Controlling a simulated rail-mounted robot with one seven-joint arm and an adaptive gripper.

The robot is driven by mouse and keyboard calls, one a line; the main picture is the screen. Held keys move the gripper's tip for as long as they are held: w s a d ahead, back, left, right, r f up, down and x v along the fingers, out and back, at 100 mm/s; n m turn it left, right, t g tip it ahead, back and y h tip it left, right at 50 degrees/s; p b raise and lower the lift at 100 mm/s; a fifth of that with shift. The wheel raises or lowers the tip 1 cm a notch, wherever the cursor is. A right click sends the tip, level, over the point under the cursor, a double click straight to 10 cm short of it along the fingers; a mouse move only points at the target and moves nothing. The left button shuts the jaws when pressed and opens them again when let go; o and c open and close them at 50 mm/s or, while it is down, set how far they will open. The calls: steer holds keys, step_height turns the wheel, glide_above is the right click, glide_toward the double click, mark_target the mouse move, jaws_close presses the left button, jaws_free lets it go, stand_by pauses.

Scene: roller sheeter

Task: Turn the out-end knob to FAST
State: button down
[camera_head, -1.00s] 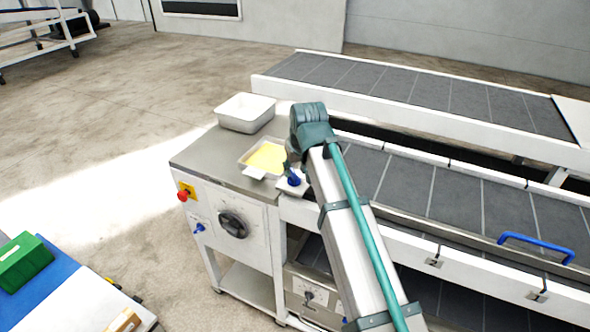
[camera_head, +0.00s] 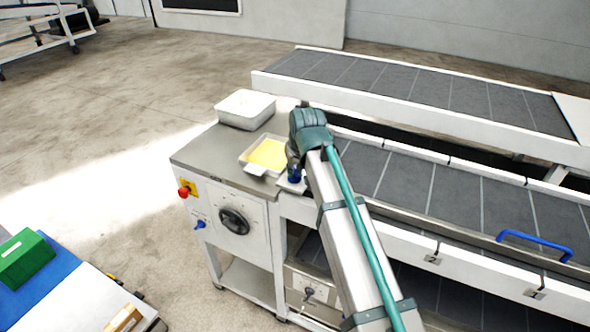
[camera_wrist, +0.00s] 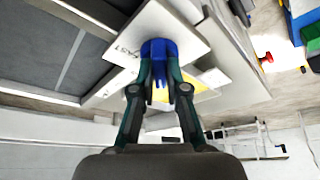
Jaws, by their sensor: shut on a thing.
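The out-end knob (camera_wrist: 158,50) is blue and sits on a white plate (camera_wrist: 188,35) in the wrist view. The plate carries lettering that seems to read FAST, left of the knob. My gripper (camera_wrist: 160,72) is shut on the knob, with a finger on each side of it. In the head view the knob (camera_head: 296,177) is a small blue patch beside the steel cabinet top, mostly hidden by my gripper (camera_head: 293,170). I cannot tell exactly where the knob's pointer stands.
A tray with yellow contents (camera_head: 266,154) and an empty-looking white bin (camera_head: 245,109) stand on the cabinet top close by. The cabinet front has a large black dial (camera_head: 233,221) and a red button (camera_head: 184,191). Grey belts (camera_head: 440,196) lie to the right.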

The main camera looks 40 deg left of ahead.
steer(key=shift+m, duration=0.4)
steer(key=m, duration=0.2)
steer(key=m+t+h, duration=0.1)
steer(key=m, duration=0.1)
steer(key=shift+a+h+b, duration=0.2)
steer(key=shift+h+b, duration=0.1)
steer(key=m, duration=0.2)
steer(key=m+t+h, duration=0.1)
steer(key=m, duration=0.2)
steer(key=shift+a+h+b, duration=0.1)
steer(key=shift+h+b, duration=0.2)
steer(key=shift+b, duration=0.1)
steer(key=m+h+b, duration=0.1)
steer(key=m, duration=0.3)
steer(key=shift+a+h, duration=0.1)
steer(key=shift+h, duration=0.3)
steer(key=shift+m+g+h+b, duration=0.4)
steer(key=shift+m+h+b, duration=0.25)
steer(key=shift+m, duration=1.45)
steer(key=c, duration=1.2)
jaws_free()
steer(key=v, duration=1.2)
